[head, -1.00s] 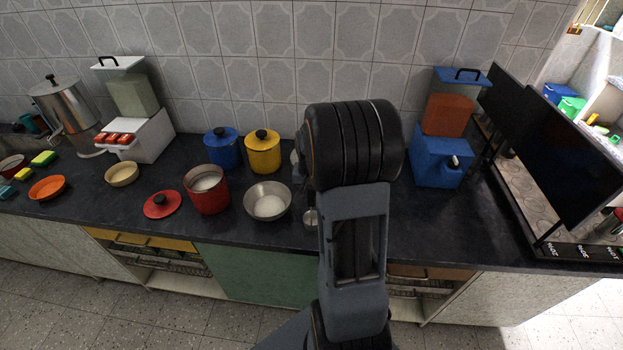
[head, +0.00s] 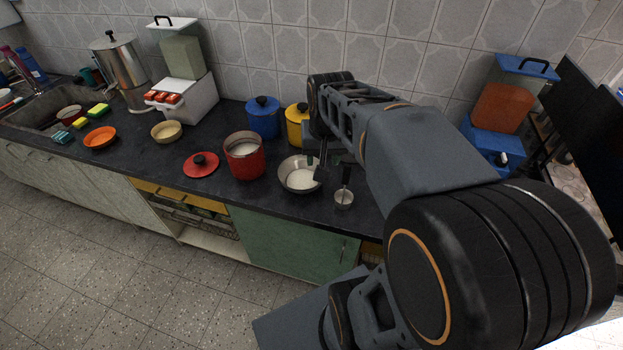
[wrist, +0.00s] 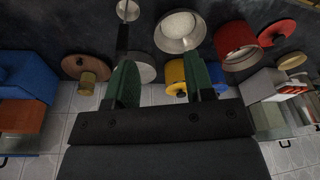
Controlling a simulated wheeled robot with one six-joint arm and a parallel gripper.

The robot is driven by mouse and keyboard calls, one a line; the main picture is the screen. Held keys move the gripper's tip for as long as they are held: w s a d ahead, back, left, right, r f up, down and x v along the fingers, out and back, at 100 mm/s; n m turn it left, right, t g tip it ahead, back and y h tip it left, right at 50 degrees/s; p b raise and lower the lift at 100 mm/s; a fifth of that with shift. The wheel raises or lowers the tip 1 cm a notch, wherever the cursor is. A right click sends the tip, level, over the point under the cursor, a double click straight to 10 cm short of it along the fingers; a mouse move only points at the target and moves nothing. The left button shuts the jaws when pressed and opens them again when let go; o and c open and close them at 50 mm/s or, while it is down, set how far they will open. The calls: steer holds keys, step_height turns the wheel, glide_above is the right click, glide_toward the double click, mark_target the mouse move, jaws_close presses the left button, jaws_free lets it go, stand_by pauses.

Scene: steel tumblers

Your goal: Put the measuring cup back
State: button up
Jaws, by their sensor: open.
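The measuring cup (head: 344,199) is a small steel cup with a long dark handle. It stands on the dark counter near the front edge, right of a steel bowl (head: 299,175) with white contents. In the wrist view the cup (wrist: 128,10) is at the top, its handle pointing toward the left finger. My gripper (wrist: 162,82) is open with nothing held between its green fingers. In the head view my gripper (head: 324,160) is over the counter, just behind and left of the cup. Whether a finger touches the handle I cannot tell.
A red pot (head: 244,158) with white contents and its red lid (head: 201,165) stand left of the bowl. A blue canister (head: 263,120) and a yellow canister (head: 296,128) stand behind. A blue dispenser (head: 490,143) is at right.

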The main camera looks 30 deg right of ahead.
steer(key=s+a+n+t, duration=0.2)
steer(key=s+a+n, duration=0.2)
steer(key=s+a, duration=0.2)
steer(key=shift+s+a+f+n+y, duration=0.3)
steer(key=shift+a+f, duration=0.15)
steer(key=shift+a, duration=0.45)
